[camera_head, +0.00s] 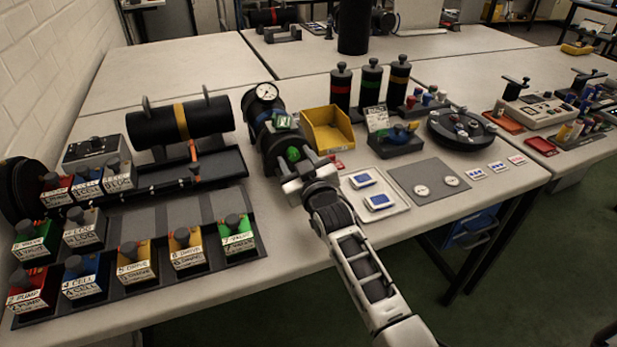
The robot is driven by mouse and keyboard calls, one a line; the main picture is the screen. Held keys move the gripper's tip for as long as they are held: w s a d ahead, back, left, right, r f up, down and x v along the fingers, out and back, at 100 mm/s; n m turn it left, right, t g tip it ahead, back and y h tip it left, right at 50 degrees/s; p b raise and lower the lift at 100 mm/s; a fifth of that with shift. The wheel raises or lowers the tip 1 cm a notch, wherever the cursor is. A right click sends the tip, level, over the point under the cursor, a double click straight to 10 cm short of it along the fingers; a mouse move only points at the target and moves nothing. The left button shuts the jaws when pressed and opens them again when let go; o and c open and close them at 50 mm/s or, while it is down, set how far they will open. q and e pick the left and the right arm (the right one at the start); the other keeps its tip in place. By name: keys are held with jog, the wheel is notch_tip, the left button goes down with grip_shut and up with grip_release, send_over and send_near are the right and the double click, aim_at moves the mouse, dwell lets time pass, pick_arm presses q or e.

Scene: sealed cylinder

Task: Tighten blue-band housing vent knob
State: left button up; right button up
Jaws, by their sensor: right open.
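A dark cylindrical housing (269,137) lies on the table near the middle, with a white round gauge (267,91) at its far end. A bluish band (259,121) shows partly on it. A green knob (293,154) sits at the near end, and a green-marked part (283,121) is farther back. Which of these is the vent knob is not clear. My right gripper (298,164) is open at the near end of the housing, close to the green knob. Whether it touches the knob cannot be told. My left gripper is out of view.
A yellow bin (328,131) stands close to the right of the housing. A light tray (386,208) with blue-and-white items lies right of my gripper. A long black cylinder with a yellow band (181,122) and several labelled bins are at left. Three banded canisters stand behind.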

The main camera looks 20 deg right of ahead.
jog(key=s, duration=1.5)
jog(key=shift+d, duration=0.25)
jog(key=shift+s, duration=0.15)
jog(key=s+f+g, duration=0.1)
jog(key=s+f, duration=0.1)
jog(key=s+a+f+g, duration=0.1)
jog(key=f, duration=0.2)
jog(key=s+f+g+y, duration=0.1)
jog(key=s+f, duration=0.1)
jog(key=shift+s+a+f, duration=0.25)
jog(key=shift+s, duration=0.1)
jog(key=s+a+f+g+y, duration=0.1)
jog(key=s+f+g, duration=0.3)
jog(key=s+f, duration=0.4)
jog(key=s+a, duration=0.1)
jog(key=s, duration=0.2)
jog(key=shift+s+a+f+m+g, duration=0.2)
jog(key=shift+s+f+m+g, duration=0.1)
jog(key=shift+f, duration=0.1)
